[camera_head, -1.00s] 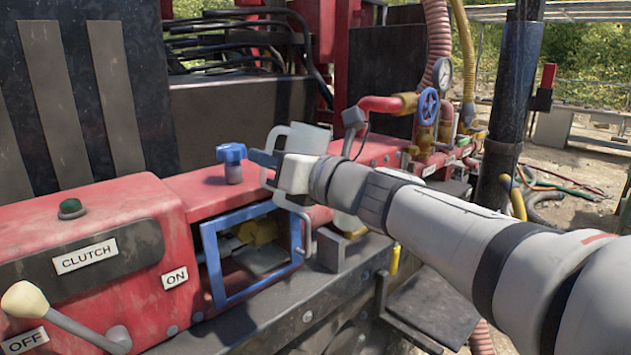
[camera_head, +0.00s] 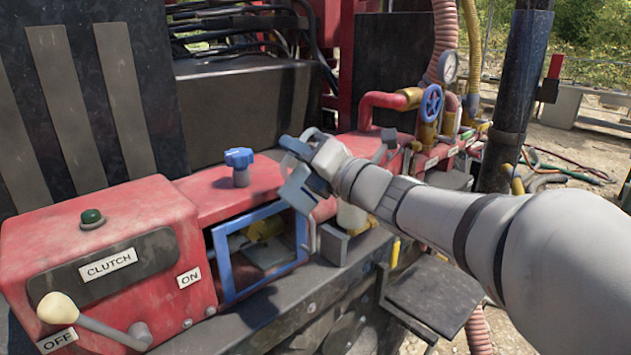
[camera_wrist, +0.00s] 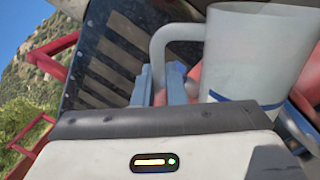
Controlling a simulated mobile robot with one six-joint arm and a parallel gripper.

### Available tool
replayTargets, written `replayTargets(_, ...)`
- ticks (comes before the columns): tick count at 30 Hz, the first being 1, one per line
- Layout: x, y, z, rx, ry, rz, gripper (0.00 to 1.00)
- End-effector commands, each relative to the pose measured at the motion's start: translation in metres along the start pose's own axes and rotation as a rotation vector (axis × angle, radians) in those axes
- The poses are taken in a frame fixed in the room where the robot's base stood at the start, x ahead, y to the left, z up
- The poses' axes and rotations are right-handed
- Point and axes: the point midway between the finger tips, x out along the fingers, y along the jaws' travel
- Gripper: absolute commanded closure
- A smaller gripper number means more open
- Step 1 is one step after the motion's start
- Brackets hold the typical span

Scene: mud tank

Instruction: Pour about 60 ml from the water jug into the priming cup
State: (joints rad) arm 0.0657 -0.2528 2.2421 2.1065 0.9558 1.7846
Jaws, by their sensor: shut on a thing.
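The water jug (camera_wrist: 258,48) is large and close in the wrist view, white with a blue band and a handle on its left. My gripper (camera_wrist: 161,78) is shut on that handle, with its two blue-grey fingers at the handle's lower part. The jug's inside and its water are not visible. In the head view my gripper (camera_head: 305,168) is above the right side of the blue-framed opening, and I cannot clearly make out the jug there. A pale rounded vessel (camera_head: 350,218) shows partly behind my arm; I cannot tell whether it is the priming cup.
A blue frame (camera_head: 222,268) surrounds an opening in the red housing (camera_head: 105,230). A blue-topped valve (camera_head: 240,165) stands left of my gripper. A grey bracket (camera_head: 334,245) is below it. Red piping with a blue handwheel (camera_head: 432,102) and a gauge lies behind to the right.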

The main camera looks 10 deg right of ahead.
Motion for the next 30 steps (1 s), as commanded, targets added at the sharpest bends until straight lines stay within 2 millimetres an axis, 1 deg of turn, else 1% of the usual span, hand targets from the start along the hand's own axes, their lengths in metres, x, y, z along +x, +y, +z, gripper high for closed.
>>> replayTargets(7,0.0,0.0,0.004,0.048,-0.011,0.0,1.0)
replayTargets(30,-0.003,-0.014,0.003,0.166,-0.034,-0.001,1.0)
